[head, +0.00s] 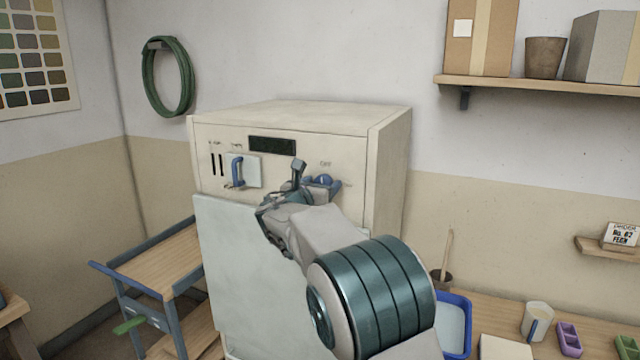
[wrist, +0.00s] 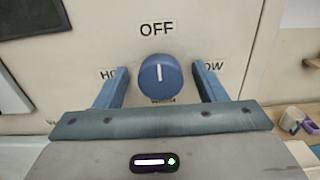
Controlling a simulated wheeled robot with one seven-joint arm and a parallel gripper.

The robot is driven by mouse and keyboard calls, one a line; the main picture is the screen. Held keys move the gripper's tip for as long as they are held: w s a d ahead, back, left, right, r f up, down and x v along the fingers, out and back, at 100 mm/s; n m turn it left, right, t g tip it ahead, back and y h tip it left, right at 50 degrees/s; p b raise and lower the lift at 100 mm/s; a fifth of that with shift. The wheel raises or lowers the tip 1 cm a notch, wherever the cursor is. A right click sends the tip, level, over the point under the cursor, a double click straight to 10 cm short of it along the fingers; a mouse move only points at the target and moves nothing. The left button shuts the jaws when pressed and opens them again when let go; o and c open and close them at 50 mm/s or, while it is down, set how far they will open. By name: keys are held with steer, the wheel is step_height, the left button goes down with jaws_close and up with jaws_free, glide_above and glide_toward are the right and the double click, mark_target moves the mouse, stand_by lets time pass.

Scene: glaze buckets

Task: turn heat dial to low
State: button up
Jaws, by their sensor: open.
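The heat dial (wrist: 160,77) is a round blue knob with a white pointer line, on the front of a cream kiln-like cabinet (head: 310,118). Its line points straight up at the OFF label (wrist: 157,29). A partly hidden label reading "OW" (wrist: 213,66) is on the right, and one starting "HO" (wrist: 109,73) is on the left. My gripper (wrist: 160,85) is open, with one blue finger on each side of the dial and a visible gap to it. In the head view the dial (head: 322,180) shows beside my gripper (head: 318,177). The label below the dial is mostly hidden.
A blue-handled switch (head: 238,171) and a dark display (head: 272,146) are on the same panel. A wooden cart (head: 160,262) stands left of the cabinet. A worktable with a blue tray (head: 468,330) and a cup (head: 537,318) is at lower right.

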steer(key=c, duration=0.9)
steer(key=shift+c, duration=0.2)
steer(key=shift+f+b, duration=0.15)
steer(key=shift+b, duration=0.35)
steer(key=shift+d+f+m+b, duration=0.1)
steer(key=shift+d+m+b, duration=0.05)
steer(key=shift+m+b, duration=4.25)
steer(key=shift+d+f+m+b, duration=0.1)
steer(key=shift+m+b, duration=4.15)
steer(key=shift+m, duration=0.15)
steer(key=shift+r, duration=0.1)
